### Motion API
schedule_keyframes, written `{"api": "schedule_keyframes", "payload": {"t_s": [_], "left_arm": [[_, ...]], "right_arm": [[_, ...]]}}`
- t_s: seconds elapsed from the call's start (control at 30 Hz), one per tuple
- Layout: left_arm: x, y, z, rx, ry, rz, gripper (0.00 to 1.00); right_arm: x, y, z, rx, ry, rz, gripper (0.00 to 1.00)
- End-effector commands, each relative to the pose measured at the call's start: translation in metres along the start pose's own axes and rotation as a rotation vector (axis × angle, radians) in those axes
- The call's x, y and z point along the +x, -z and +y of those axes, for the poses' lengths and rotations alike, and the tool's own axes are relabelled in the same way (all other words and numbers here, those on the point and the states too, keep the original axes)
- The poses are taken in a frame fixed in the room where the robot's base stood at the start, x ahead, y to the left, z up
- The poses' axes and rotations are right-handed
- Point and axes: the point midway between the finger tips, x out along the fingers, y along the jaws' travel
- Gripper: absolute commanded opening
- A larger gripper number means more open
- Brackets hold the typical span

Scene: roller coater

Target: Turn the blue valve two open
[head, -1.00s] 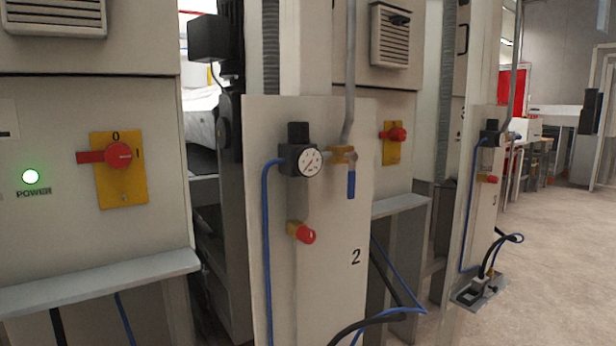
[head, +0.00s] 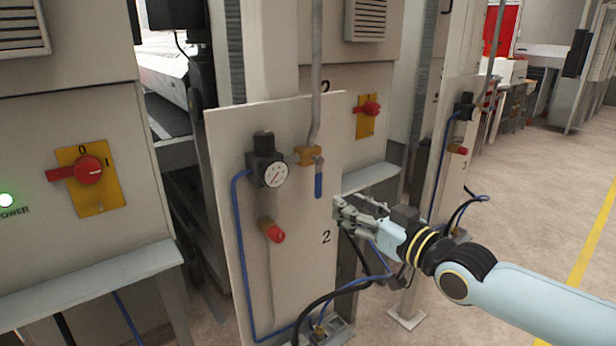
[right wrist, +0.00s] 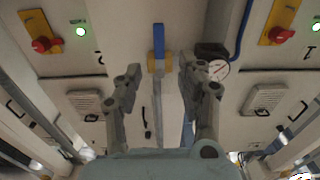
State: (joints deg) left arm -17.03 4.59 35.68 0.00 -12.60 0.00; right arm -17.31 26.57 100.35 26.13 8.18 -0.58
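The blue valve handle (head: 319,184) hangs straight down from a brass valve body (head: 308,156) on the light panel marked 2. My right gripper (head: 341,207) is just right of and below the handle's lower end in the head view, with no visible contact. In the right wrist view the gripper (right wrist: 159,66) has its two fingers spread, with nothing between them. The blue handle (right wrist: 159,40) shows beyond and between the fingertips there, pointing up in that picture, with the brass body (right wrist: 158,63) below it. My left gripper is in neither view.
A pressure gauge (head: 274,173) and a red-tipped fitting (head: 276,233) sit left of the valve. A grey pipe (head: 316,80) rises above it. Blue and black hoses (head: 340,291) run low near my right arm. A similar panel 3 stands farther right, beside open floor (head: 545,215).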

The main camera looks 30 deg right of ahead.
Motion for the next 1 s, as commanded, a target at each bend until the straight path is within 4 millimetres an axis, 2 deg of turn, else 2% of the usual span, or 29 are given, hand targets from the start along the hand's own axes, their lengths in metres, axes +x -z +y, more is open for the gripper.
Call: {"api": "schedule_keyframes", "payload": {"t_s": [0.4, 0.6, 0.77, 1.0], "left_arm": [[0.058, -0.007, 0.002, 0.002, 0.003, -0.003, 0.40], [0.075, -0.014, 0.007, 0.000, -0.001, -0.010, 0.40], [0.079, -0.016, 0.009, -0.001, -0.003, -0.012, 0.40], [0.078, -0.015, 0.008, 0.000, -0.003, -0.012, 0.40]], "right_arm": [[0.067, -0.008, 0.001, 0.001, -0.003, 0.003, 0.39], [0.094, -0.005, 0.001, 0.003, -0.003, 0.001, 0.39], [0.104, -0.003, 0.000, 0.002, -0.002, -0.001, 0.39], [0.105, -0.002, 0.000, 0.000, -0.001, -0.002, 0.39]]}}
